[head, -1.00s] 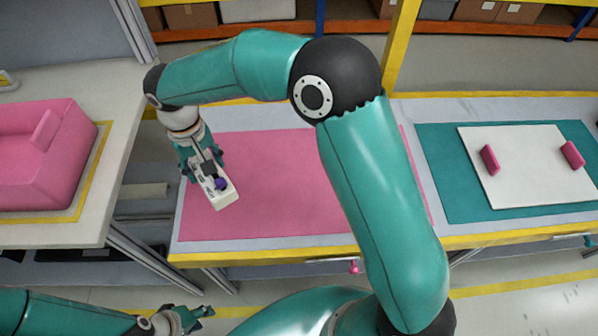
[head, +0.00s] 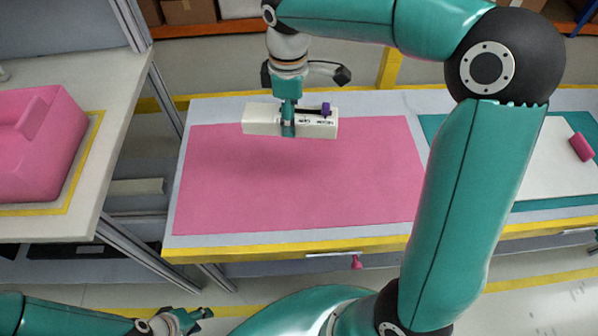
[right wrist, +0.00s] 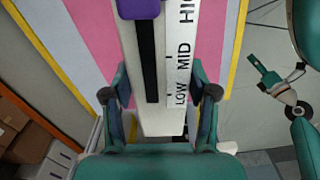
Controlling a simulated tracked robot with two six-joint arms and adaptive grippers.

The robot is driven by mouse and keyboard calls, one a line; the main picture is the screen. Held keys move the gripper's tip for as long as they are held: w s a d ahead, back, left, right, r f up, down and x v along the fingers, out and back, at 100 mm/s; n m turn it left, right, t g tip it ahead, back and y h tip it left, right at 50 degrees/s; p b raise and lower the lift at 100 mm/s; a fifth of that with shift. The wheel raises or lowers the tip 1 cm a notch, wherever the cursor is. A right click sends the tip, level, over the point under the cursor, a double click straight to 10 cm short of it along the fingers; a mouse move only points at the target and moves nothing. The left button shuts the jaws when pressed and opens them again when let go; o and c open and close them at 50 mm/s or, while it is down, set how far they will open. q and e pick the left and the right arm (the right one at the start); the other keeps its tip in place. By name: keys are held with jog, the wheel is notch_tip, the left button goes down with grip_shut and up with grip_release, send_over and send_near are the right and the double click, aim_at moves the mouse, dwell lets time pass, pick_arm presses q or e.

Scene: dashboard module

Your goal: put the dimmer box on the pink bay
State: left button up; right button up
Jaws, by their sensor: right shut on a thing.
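The dimmer box (head: 260,121) is a long white box with a purple slider knob on a dark slot. In the right wrist view the dimmer box (right wrist: 208,45) shows LOW, MID and HIGH lettering. My right gripper (head: 288,122) is shut across its middle and holds it sideways over the far part of a pink mat (head: 300,185), with a shadow beneath. A white panel (head: 545,165) with a pink block (head: 581,147) lies to the right, partly hidden by my right arm. My left gripper (head: 190,319) is open and empty at the lower left.
A pink bin (head: 35,150) stands on the left table inside a yellow outline. A teal mat (head: 435,130) lies under the white panel. A pink-knobbed handle (head: 355,262) hangs at the table's front edge. The near pink mat is clear.

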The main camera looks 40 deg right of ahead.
aim_at(303, 176)
jog(key=shift+s+d+r+n, duration=0.1)
jog(key=shift+s+d+n, duration=0.25)
jog(key=shift+d, duration=0.15)
jog(key=shift+s+d+r+n, duration=0.1)
jog(key=shift+s+d+n, duration=0.25)
jog(key=shift+d, duration=0.15)
jog(key=shift+s+d+f, duration=0.1)
jog(key=shift+d+f, duration=0.05)
notch_tip(303, 176, down, 20)
jog(key=b, duration=0.2)
jog(key=shift+r+b, duration=0.25)
jog(key=shift+b, duration=0.1)
jog(key=shift+f, duration=0.1)
jog(key=o, duration=1.3)
notch_tip(303, 176, up, 12)
jog(key=p, duration=0.1)
